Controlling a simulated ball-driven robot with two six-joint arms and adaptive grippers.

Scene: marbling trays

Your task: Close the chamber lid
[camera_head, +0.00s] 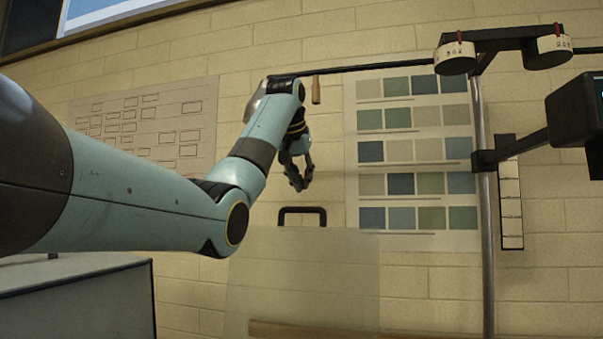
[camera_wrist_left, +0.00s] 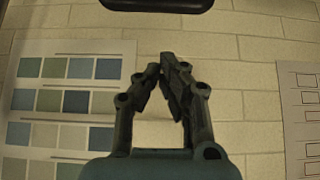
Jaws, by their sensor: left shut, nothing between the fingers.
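The chamber lid (camera_head: 300,275) is a see-through panel that stands raised in the lower middle of the head view, with the wall showing through it. A black bar handle (camera_head: 302,210) sits at its top edge, and a dark rounded bar that looks like this handle shows at the top edge of the left wrist view (camera_wrist_left: 157,4). My left gripper (camera_head: 301,186) is shut and empty, fingers pointing down, and appears just above the handle with a small gap in the picture. Its fingertips meet in the left wrist view (camera_wrist_left: 164,66). My right gripper is out of view.
A metal pole (camera_head: 487,270) stands right of the lid, with a dark device (camera_head: 577,125) on a side arm. A wooden edge (camera_head: 330,331) runs along the bottom. A grey cabinet (camera_head: 80,300) is at lower left. A colour chart (camera_head: 418,150) hangs on the brick wall.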

